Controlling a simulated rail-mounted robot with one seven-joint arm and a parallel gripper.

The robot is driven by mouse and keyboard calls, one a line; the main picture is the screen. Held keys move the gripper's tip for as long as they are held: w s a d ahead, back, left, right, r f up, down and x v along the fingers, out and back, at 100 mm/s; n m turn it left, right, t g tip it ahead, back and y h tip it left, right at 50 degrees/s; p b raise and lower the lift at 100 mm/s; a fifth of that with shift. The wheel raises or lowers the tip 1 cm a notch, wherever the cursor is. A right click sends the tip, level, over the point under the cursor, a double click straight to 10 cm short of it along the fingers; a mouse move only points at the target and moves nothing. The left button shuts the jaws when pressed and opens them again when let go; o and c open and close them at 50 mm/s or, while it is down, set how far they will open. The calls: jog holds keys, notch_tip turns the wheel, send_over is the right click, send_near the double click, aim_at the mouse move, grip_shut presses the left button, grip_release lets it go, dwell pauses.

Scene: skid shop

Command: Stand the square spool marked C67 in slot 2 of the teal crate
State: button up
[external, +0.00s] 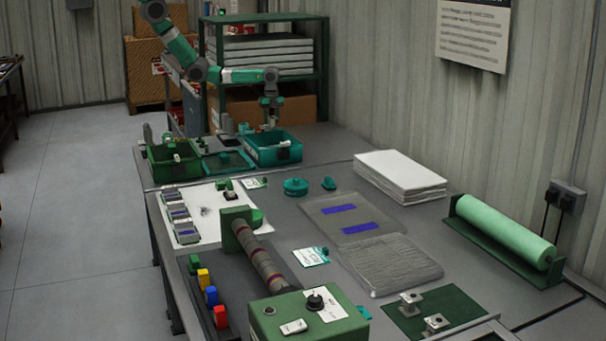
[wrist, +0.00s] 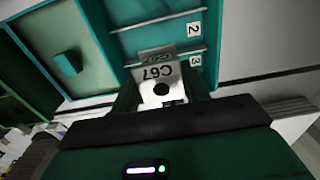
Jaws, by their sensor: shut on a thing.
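The square spool marked C67 (wrist: 151,92) is pale with a dark round hole and a label reading C67. My gripper (wrist: 166,98) is shut on it, with a finger on each side. The teal crate (wrist: 112,48) lies beyond it, with thin dividers and labels 2 (wrist: 193,29) and 3 (wrist: 195,60). In the wrist view the spool overlaps the divider near label 3; its height over the crate floor I cannot tell. In the external view my gripper (external: 270,122) is over the teal crate (external: 262,158), and the spool is too small to make out.
A green crate (external: 160,172) stands left of the teal crate, with a flat green tray (external: 212,166) between them. A green shelf rack (external: 323,70) and a cardboard box (external: 298,108) stand close behind. A teal round thing (external: 296,187) lies on the bench in front.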

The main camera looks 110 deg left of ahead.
aim_at(272, 126)
notch_tip(272, 126, down, 4)
jog(key=b, duration=0.4)
jog(key=shift+f, duration=0.2)
jog(key=shift+f+b, duration=1.4)
jog(key=shift+f, duration=1.15)
jog(key=shift+f, duration=0.25)
jog(key=shift+f, duration=0.25)
jog(key=shift+f, duration=0.15)
jog(key=shift+f, duration=0.35)
jog(key=shift+f, duration=0.2)
jog(key=shift+f+b, duration=0.3)
jog(key=shift+b, duration=0.15)
jog(key=shift+f, duration=0.1)
